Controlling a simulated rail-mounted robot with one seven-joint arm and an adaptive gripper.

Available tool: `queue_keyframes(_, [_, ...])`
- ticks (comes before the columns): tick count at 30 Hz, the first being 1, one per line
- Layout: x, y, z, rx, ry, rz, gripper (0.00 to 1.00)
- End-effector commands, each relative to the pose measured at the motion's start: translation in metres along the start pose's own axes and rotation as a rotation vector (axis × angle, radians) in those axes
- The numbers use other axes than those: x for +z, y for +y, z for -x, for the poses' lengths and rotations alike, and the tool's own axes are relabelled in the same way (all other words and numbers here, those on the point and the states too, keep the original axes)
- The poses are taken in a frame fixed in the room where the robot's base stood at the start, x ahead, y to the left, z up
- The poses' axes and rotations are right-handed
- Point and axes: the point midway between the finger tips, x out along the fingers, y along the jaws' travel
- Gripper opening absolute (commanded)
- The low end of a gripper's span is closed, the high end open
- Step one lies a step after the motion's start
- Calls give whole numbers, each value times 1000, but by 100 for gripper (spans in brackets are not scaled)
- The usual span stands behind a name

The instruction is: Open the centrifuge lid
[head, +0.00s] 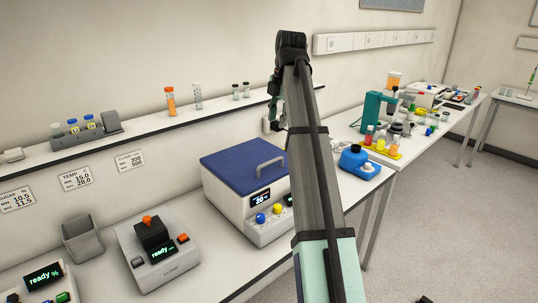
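The centrifuge (230,203) is a white box on the bench in the middle of the head view. Its blue lid (232,158) lies flat and closed on top, with a grey bar handle (268,160) near its right side. A small lit display and a yellow and a blue button are on its front. My gripper (275,117) hangs above and behind the lid's right rear corner, apart from the lid and handle. It is small, dark and partly hidden by my arm, so its finger opening is unclear. My arm also covers the centrifuge's right end.
A shelf (150,127) with sample tubes runs along the wall behind the centrifuge. A device with a black block (152,233) and a grey bin (83,240) stand to the left. A blue container (357,162) stands right of my arm.

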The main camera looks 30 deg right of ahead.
Motion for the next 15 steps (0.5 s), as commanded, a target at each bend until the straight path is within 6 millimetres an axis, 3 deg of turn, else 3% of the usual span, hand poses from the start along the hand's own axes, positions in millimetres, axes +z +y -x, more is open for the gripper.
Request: queue_keyframes(15, [-1,-2,-97,-3,0,-4,39])
